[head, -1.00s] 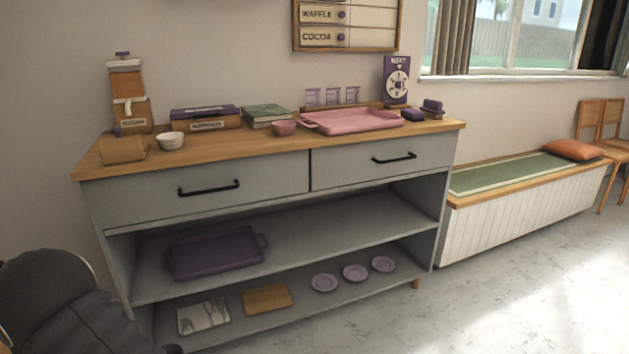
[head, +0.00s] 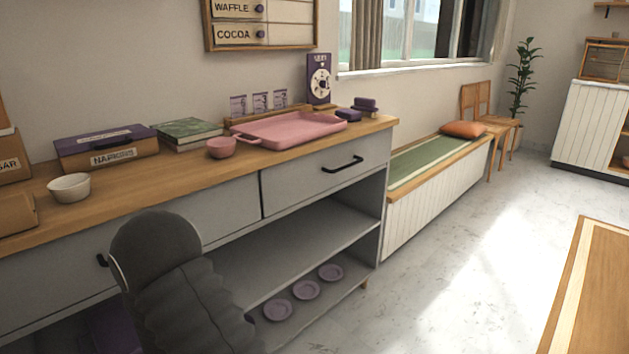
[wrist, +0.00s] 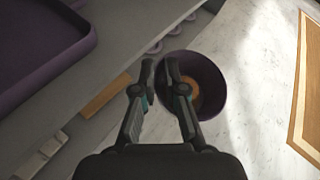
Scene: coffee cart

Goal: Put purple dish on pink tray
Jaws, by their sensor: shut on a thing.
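The purple dish (wrist: 218,72) is a dark, round, bowl-like dish with a brown patch inside, seen from above in the wrist view. My gripper (wrist: 160,70) is shut on its near-left rim and holds it above the floor in front of the cart shelves. In the head view my arm hides the gripper and most or all of the dish. The pink tray (head: 290,130) lies flat on the right part of the wooden cart top. Its visible surface is empty.
A pink bowl (head: 221,148) stands just left of the tray; a white bowl (head: 69,187) is further left. Green books (head: 187,133), a napkin box (head: 108,148) and a purple card (head: 319,79) stand behind. A purple tray (wrist: 35,45) and plates (head: 306,290) are on lower shelves.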

